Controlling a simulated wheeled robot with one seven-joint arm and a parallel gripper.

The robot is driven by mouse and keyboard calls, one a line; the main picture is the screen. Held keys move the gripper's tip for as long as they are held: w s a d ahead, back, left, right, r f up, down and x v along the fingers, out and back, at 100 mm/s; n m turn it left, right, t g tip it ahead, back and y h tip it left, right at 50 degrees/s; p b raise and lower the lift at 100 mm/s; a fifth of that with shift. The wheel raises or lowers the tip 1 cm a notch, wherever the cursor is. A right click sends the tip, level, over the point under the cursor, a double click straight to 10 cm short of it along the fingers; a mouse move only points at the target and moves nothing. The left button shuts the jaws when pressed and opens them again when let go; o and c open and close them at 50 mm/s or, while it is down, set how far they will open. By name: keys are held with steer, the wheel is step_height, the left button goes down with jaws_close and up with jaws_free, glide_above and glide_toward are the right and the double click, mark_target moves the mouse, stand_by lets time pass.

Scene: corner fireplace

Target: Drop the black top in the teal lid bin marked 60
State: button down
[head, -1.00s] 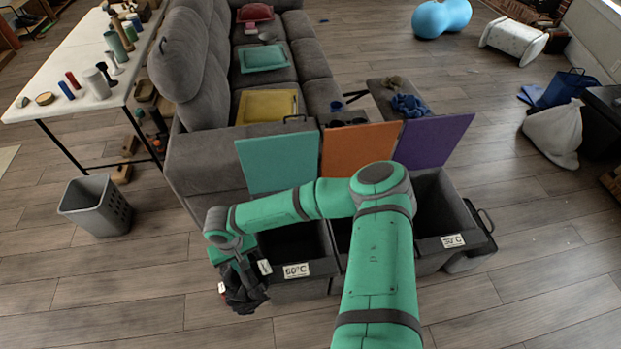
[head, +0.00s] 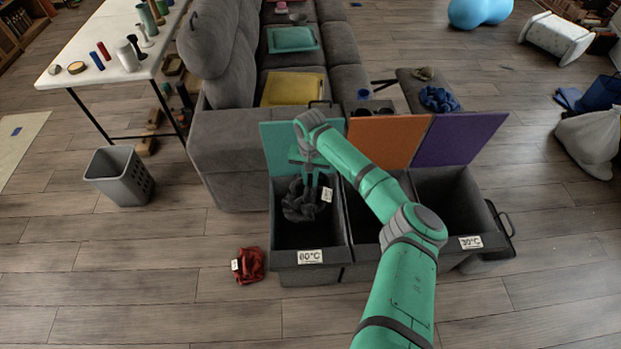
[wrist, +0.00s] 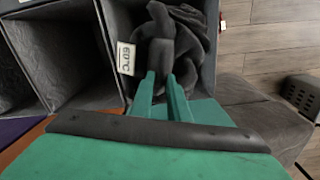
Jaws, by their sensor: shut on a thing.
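The black top (head: 299,205) is a dark crumpled garment with a white tag. My gripper (head: 307,182) is shut on it and holds it within the mouth of the left bin; how far it hangs from the floor of the bin I cannot tell. This bin (head: 310,273) has a white label reading 60°C on its front and a raised teal lid (head: 275,140) behind. In the wrist view the black top (wrist: 190,48) bunches beyond the gripper fingers (wrist: 162,82), and its tag reads 60°C.
An orange lid (head: 385,140) and a purple lid (head: 460,137) stand open behind the neighbouring bins. A red tagged garment (head: 250,265) lies on the floor left of the 60 bin. A grey basket (head: 122,180) stands farther left. The sofa (head: 225,150) is behind the bins.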

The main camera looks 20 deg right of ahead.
steer(key=shift+w+a+f, duration=0.1)
steer(key=shift+a+f, duration=0.05)
steer(key=shift+f, duration=0.55)
steer(key=f, duration=0.3)
steer(key=shift+w+f, duration=0.2)
steer(key=shift+a+f, duration=0.2)
steer(key=shift+f, duration=0.2)
steer(key=shift+s+d+f, duration=0.15)
steer(key=shift+s+d, duration=0.05)
steer(key=shift+d, duration=0.2)
steer(key=c, duration=1.7)
jaws_free()
steer(key=shift+c, duration=0.2)
steer(key=shift+o, duration=0.6)
steer(key=shift+a, duration=0.15)
